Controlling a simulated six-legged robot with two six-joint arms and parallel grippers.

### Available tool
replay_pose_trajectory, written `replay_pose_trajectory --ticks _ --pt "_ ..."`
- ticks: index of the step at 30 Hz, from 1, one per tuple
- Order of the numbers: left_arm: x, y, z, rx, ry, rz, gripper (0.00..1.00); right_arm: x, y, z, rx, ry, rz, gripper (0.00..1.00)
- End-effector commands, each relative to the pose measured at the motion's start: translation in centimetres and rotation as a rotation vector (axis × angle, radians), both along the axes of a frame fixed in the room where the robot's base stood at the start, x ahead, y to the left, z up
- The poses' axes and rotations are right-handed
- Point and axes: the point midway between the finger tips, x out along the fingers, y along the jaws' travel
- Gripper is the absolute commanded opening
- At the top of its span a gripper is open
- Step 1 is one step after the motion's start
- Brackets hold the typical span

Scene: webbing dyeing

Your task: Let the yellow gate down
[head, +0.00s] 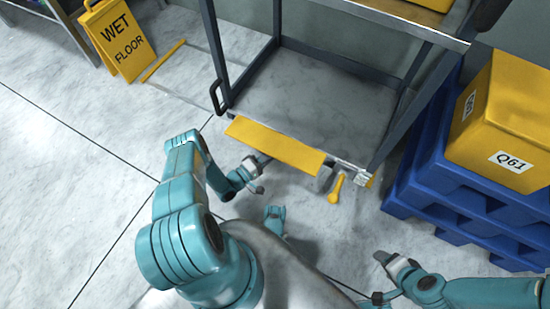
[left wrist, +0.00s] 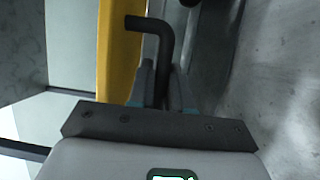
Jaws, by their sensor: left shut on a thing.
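The yellow gate (head: 272,147) is a flat panel along the front edge of the grey cart's lower deck (head: 310,95). Its exact tilt is hard to tell. My left gripper (head: 255,172) is just in front of the gate, below its lower edge. In the left wrist view, its fingers (left wrist: 153,88) are shut on a black L-shaped handle (left wrist: 158,40) beside the gate's yellow edge (left wrist: 118,50). A yellow lever (head: 335,188) hangs at the deck's front right corner. My right gripper (head: 374,279) is open and empty, low at the right.
A blue pallet (head: 440,200) with a yellow box marked Q61 (head: 505,120) stands close to the cart's right. A yellow wet floor sign (head: 115,38) stands at the upper left. The floor at left is clear.

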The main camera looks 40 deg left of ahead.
Motion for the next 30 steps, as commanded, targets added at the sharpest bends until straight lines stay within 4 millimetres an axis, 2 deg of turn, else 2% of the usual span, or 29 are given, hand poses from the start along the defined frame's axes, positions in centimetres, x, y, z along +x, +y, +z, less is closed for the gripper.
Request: replay_pose_trajectory --ticks 15,16,17,18,26,30 --pt "0.0 0.9 0.2 -0.004 0.011 -0.003 0.00 0.0 0.0 0.0 0.000 -0.001 0.000 0.62" --pt "0.0 0.9 0.2 -0.004 0.011 -0.003 0.26 0.0 0.0 0.0 0.000 -0.001 0.000 0.62" --pt "0.0 0.9 0.2 -0.004 0.011 -0.003 0.35 0.0 0.0 0.0 0.000 -0.001 0.000 0.62" --pt "0.0 0.9 0.2 -0.004 0.012 -0.003 0.40 0.0 0.0 0.0 0.000 -0.001 0.000 0.62" --pt "-0.1 0.9 0.2 -0.004 0.013 0.000 0.40 0.0 0.0 0.0 0.000 0.000 0.000 0.62" --pt "-1.4 1.2 0.2 -0.004 0.015 0.003 0.40 -0.2 0.0 0.5 0.001 0.006 0.001 0.62"
